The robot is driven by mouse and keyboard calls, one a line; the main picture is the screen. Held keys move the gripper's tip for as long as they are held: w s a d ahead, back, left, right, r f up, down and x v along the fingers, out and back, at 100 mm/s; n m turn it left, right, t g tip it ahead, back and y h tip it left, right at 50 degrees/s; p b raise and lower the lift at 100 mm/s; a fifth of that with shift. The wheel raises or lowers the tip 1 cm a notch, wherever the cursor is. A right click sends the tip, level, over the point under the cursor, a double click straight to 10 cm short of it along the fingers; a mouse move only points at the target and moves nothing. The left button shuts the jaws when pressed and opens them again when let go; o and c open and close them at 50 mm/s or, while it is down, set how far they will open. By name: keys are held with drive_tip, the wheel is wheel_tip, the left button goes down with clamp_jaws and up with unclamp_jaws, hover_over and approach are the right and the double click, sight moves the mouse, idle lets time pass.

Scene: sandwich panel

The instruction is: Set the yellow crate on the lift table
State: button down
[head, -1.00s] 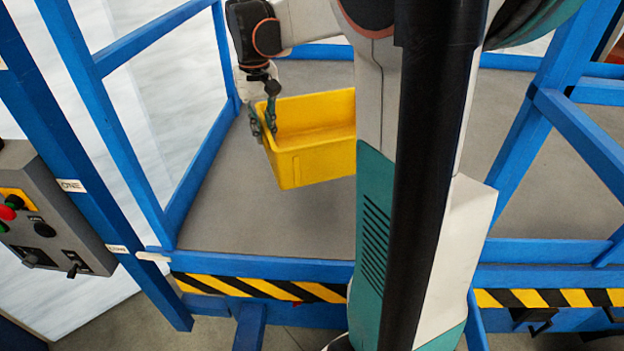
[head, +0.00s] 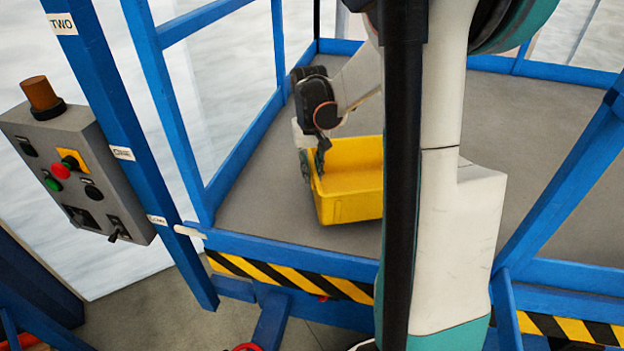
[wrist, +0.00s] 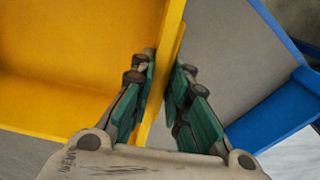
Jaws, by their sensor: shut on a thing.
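The yellow crate (head: 346,206) is an open-topped box in the head view, over the grey deck of the lift table (head: 255,215). My arm hides its right part. My gripper (head: 318,165) is at the crate's left side. In the wrist view my gripper (wrist: 165,95) is shut on the thin wall of the yellow crate (wrist: 75,60), one finger inside and one outside. The crate looks empty where I can see in. I cannot tell whether its bottom touches the deck or hangs just above it.
Blue rails (head: 245,155) and posts frame the lift table. A yellow-black striped edge (head: 290,280) runs along its front. A grey control box (head: 75,170) with buttons and an orange beacon stands at the left. Bare deck (head: 540,130) lies to the right.

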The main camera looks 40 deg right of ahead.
drive_tip(key=shift+f, duration=1.65)
drive_tip(key=shift+f+b, duration=0.1)
drive_tip(key=shift+b, duration=0.25)
drive_tip(key=c, duration=1.6)
unclamp_jaws()
drive_tip(key=shift+o, duration=0.2)
wheel_tip(320, 180, up, 12)
drive_tip(key=shift+a+r+p, duration=0.15)
drive_tip(key=shift+p, duration=0.95)
